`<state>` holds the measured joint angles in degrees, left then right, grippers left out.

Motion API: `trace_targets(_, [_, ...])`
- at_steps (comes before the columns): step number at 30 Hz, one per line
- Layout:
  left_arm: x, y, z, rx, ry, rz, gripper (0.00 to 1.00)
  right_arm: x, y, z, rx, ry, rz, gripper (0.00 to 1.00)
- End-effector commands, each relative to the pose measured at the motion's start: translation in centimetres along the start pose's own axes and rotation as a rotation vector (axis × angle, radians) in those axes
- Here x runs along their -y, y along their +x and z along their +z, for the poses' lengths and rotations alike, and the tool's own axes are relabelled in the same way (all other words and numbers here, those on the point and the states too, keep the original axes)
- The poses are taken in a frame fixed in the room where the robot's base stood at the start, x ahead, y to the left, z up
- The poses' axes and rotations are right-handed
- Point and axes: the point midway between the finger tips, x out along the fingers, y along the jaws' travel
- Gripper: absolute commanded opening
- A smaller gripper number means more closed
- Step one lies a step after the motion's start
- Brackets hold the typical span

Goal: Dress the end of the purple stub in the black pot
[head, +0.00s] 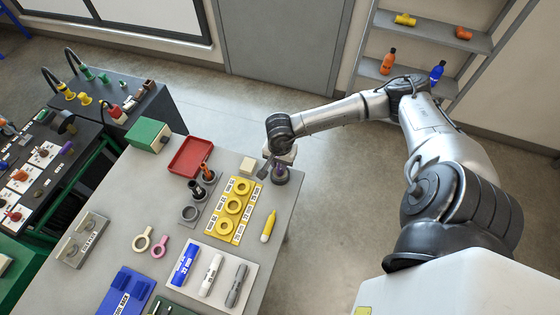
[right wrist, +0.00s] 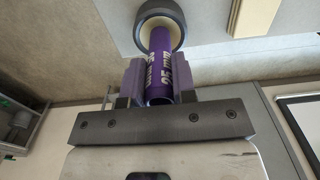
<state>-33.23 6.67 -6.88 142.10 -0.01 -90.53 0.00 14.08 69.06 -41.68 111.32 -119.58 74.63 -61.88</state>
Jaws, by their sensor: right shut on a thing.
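The purple stub (right wrist: 161,60), marked 25 mm, sits between the two fingers of my right gripper (right wrist: 160,82) in the right wrist view. The gripper is shut on it. The stub's open near end faces the camera. Its far end meets a round dark pot (right wrist: 147,27) with a pale inside; I cannot tell how deep it goes. In the head view my right gripper (head: 279,160) is at the table's far right corner, above the dark pot (head: 280,177), and mostly hides the stub. My left gripper is not in view.
A beige block (head: 248,165) stands just left of my right gripper. The table's right edge is close; open floor lies beyond.

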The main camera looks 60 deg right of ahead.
Motion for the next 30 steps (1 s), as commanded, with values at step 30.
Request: trace_targets(30, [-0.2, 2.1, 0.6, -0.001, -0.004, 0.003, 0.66, 0.0, 1.2, -0.1, -0.002, -0.124, 0.000, 0.00])
